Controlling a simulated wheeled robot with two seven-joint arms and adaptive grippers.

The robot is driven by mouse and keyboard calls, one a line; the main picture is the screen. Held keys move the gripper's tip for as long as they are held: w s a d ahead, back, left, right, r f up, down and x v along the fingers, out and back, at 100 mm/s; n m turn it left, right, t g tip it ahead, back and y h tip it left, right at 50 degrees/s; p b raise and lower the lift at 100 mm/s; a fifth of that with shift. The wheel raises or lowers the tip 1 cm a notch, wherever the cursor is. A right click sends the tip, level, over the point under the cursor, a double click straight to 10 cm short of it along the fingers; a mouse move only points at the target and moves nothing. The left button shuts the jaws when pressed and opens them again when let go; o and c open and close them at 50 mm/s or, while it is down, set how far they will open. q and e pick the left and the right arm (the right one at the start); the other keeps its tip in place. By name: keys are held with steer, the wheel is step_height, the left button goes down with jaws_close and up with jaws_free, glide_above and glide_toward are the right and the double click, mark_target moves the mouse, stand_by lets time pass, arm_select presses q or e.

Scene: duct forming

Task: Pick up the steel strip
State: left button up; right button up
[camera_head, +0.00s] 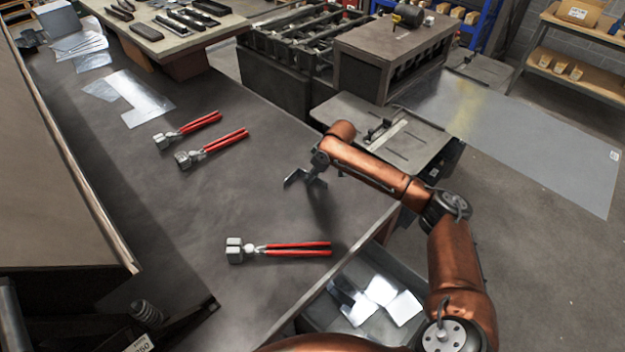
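A thin L-shaped steel piece (146,100) lies flat on the dark worktable at the upper left. Several bright pieces (380,290) lie in a grey open bin (318,318) at the lower middle. My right gripper (304,182) hangs over the worktable (215,200), between the red-handled tools and the table's right edge. Its dark fingers are spread apart with nothing between them. It is apart from all the steel pieces. My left gripper is not in view.
Two red-handled tools (215,145) lie at the upper middle of the worktable and another (290,249) lies nearer. Stacked sheets (82,42) are at the far left. A machine (395,50) stands behind. The table's middle is clear.

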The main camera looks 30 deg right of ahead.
steer(key=shift+r, duration=0.15)
jaws_close()
stand_by(0.4)
steer(key=shift+r, duration=0.5)
step_height(320, 180, up, 2)
steer(key=shift+r+p, duration=0.25)
steer(key=shift+p, duration=0.15)
steer(key=s+a+r+p, duration=0.1)
steer(key=s+a+r, duration=0.1)
steer(key=s+r, duration=0.2)
steer(key=s+a+r+p, duration=0.1)
steer(key=s+a+r, duration=0.1)
steer(key=s+r, duration=0.3)
steer(key=s, duration=0.4)
steer(key=shift+s+a+r+p, duration=0.15)
steer(key=shift+a+r+p, duration=0.1)
steer(key=shift+a+p, duration=0.05)
